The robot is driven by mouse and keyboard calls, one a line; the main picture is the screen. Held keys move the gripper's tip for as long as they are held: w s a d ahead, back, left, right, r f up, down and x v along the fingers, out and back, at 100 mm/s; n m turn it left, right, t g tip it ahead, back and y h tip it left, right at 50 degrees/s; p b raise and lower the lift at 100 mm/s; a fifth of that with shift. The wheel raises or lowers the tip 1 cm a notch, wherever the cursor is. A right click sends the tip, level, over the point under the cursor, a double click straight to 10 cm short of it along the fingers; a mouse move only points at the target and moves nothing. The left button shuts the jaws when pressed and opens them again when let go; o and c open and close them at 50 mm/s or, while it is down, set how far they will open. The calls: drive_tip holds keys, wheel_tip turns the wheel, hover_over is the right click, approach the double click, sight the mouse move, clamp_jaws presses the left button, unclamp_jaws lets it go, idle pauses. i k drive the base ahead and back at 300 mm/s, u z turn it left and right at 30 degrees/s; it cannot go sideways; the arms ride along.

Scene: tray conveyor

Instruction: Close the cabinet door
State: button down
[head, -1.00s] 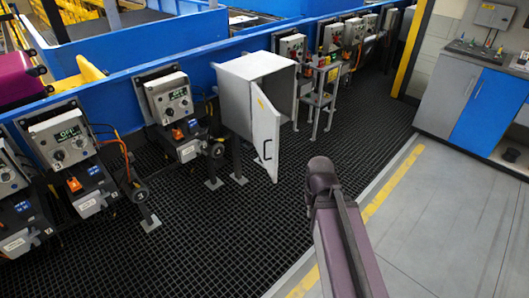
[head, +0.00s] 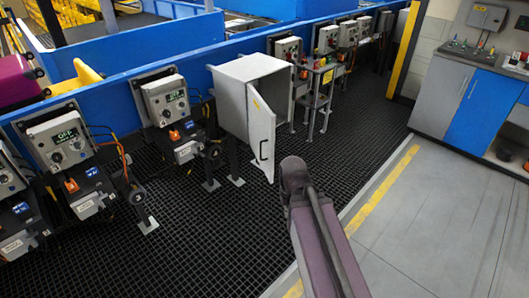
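The grey cabinet (head: 232,98) stands on legs against the blue conveyor wall, its front facing right. Part of the cabinet's inside shows above and behind the door. My arm reaches up from the bottom of the head view and ends just right of the door's lower part. My gripper is not visible, being hidden beyond the arm's end. I cannot tell whether the arm touches the door.
Control boxes (head: 168,98) on stands line the blue wall (head: 115,88) on both sides of the cabinet. A small metal stand (head: 318,100) is just right of it. Black grating (head: 200,235) covers the floor. Open grey floor (head: 440,220) lies right of the yellow line.

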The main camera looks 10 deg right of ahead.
sight(262, 119)
drive_tip(key=z, duration=0.05)
drive_tip(key=i, duration=1)
drive_tip(key=u, duration=0.05)
